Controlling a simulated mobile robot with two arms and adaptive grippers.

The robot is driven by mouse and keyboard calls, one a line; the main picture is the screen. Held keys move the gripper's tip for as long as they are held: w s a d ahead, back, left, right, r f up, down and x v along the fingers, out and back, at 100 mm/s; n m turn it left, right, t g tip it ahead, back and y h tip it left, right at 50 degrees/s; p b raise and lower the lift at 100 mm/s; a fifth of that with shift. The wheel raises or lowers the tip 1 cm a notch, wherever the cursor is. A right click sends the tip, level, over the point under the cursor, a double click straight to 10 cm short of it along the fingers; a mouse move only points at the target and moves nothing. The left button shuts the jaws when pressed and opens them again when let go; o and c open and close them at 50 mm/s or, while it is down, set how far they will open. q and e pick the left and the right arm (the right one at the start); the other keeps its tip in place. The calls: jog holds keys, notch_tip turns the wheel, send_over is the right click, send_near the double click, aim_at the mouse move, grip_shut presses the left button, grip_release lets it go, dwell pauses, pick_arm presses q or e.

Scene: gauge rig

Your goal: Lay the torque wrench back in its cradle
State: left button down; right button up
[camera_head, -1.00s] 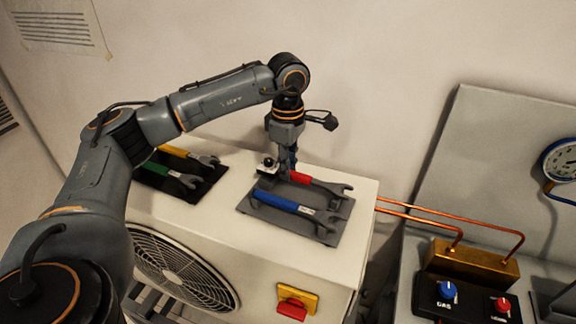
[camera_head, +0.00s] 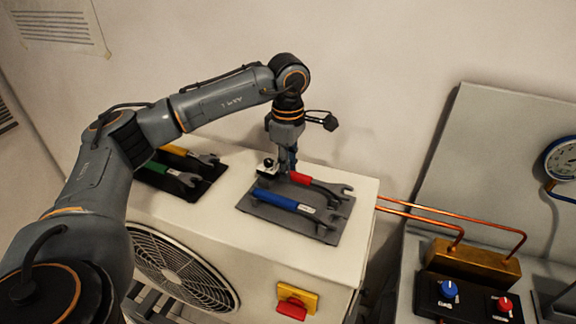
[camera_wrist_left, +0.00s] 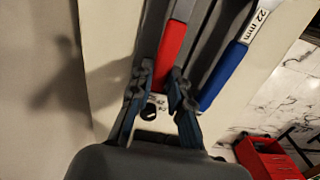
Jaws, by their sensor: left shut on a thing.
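A wrench with a red handle (camera_head: 301,178) and a grey open-ended head lies along the back of a grey cradle plate (camera_head: 275,217). A blue-handled wrench (camera_head: 276,199) lies in front of it on the same plate; its label reads 22 mm in the wrist view. My left gripper (camera_head: 282,175) points down at the handle end of the red wrench. In the left wrist view its fingers (camera_wrist_left: 162,82) are shut on the red handle (camera_wrist_left: 171,50). Whether the red wrench rests fully on the plate cannot be told. My right gripper is not in view.
A black holder (camera_head: 205,186) with yellow-handled (camera_head: 176,151) and green-handled (camera_head: 165,169) wrenches lies to the left on the white unit. A red and yellow switch (camera_head: 295,302) is on the unit's front. Copper pipes (camera_head: 420,219) run right to a brass block (camera_head: 470,262).

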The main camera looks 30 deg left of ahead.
pick_arm(q)
jog(key=shift+f+b, duration=0.3)
jog(key=shift+f, duration=0.05)
dwell(0.3)
jog(key=c, duration=1.2)
grip_release()
jog(key=shift+o, duration=0.2)
notch_tip(320, 180, up, 12)
